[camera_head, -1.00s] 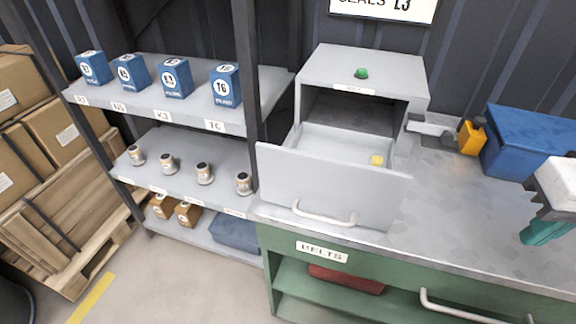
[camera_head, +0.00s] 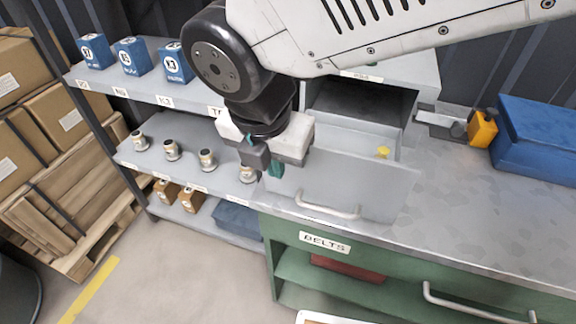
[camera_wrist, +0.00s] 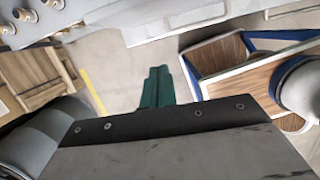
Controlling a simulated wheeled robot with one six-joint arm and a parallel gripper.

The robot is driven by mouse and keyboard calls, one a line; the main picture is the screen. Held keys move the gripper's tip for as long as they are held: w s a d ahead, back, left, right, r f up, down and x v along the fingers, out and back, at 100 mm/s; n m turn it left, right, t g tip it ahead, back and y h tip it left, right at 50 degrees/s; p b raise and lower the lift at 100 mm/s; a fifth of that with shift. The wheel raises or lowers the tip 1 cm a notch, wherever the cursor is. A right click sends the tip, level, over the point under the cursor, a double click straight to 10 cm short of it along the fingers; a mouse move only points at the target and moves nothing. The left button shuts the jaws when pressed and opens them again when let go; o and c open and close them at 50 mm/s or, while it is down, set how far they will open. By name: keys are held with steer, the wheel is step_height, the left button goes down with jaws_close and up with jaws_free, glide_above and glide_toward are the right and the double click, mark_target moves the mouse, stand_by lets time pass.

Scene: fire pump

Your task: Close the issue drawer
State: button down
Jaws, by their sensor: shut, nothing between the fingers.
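The issue drawer (camera_head: 345,186) is a grey drawer standing open out of a grey cabinet on the bench top. Its front has a pale bar handle (camera_head: 328,212), and a small yellow thing (camera_head: 383,152) lies inside. My gripper (camera_head: 276,169) is shut and empty, its green fingers pointing down. In the head view it overlaps the left end of the drawer front; I cannot tell whether it touches. My arm hides most of the cabinet top. In the wrist view the shut green fingers (camera_wrist: 157,88) are seen above the floor, with grey surfaces at the top edge.
A shelf rack (camera_head: 150,92) with blue boxes and small canisters stands left of the bench. A blue case (camera_head: 540,135) and an orange block (camera_head: 482,128) sit right of the cabinet. The green bench (camera_head: 400,265) has its own drawer handle.

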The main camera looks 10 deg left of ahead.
steer(key=shift+n, duration=0.3)
steer(key=x, duration=0.3)
steer(key=w+x, duration=0.1)
steer(key=x, duration=0.3)
steer(key=w+x, duration=0.1)
steer(key=x, duration=0.2)
steer(key=shift+w+a+f, duration=0.1)
steer(key=shift+w, duration=0.7)
